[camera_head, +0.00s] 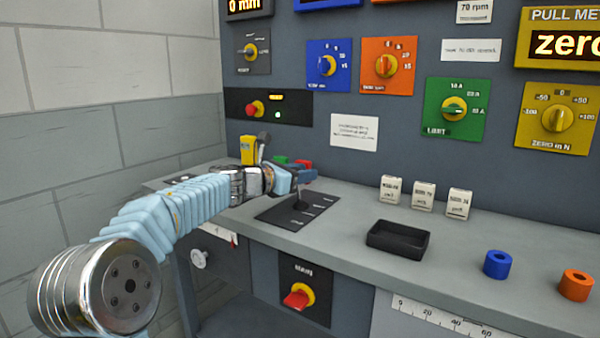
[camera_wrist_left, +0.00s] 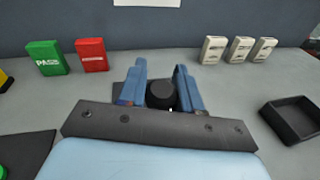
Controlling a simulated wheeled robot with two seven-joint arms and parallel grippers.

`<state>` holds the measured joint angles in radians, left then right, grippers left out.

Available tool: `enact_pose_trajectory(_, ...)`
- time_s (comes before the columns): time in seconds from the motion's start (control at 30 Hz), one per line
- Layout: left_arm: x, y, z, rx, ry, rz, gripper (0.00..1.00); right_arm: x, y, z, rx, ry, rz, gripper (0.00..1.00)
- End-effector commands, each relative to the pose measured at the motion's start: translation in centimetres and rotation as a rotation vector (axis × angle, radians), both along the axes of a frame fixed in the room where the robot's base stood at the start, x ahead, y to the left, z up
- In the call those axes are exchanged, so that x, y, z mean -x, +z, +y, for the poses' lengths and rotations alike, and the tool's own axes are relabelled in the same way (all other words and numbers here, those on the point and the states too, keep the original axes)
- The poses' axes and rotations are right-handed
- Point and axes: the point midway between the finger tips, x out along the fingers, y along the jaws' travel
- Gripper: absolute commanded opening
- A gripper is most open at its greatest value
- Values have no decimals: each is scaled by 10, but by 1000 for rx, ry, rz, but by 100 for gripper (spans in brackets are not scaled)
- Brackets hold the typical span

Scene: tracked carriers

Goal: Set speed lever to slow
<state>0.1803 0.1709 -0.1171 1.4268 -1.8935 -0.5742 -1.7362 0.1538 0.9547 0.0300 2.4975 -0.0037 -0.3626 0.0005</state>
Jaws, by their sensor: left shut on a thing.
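The speed lever (camera_head: 301,203) stands up from a dark plate (camera_head: 277,213) with white marks, set in the bench top. The lever's round black knob (camera_wrist_left: 161,95) shows between the two blue fingers in the left wrist view. My left gripper (camera_head: 304,175) is shut on this knob, above the plate. It also shows in the left wrist view (camera_wrist_left: 161,88). The gripper and wrist hide the top of the lever in the head view. The mark labels are too small to read. My right gripper is not in view.
Green (camera_wrist_left: 48,57) and red (camera_wrist_left: 92,54) blocks stand behind the gripper. A yellow-topped device (camera_head: 248,150) stands to its left. Right of the plate are a black tray (camera_head: 398,240), pale weights (camera_head: 423,196) and blue (camera_head: 497,264) and orange (camera_head: 576,284) rings. A dial panel rises behind.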

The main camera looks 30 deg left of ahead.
Motion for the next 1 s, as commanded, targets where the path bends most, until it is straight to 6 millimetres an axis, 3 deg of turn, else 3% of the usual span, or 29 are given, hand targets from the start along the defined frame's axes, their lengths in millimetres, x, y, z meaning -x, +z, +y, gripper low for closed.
enact_pose_trajectory(0.03,0,-5,1,-6,1,8,37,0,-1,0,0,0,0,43)
enact_pose_trajectory(0.17,0,-5,1,-4,0,7,53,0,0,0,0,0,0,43)
enact_pose_trajectory(0.53,9,-3,4,-4,0,5,53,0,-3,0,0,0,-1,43)
enact_pose_trajectory(1.0,107,8,35,-4,2,5,53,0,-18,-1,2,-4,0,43)
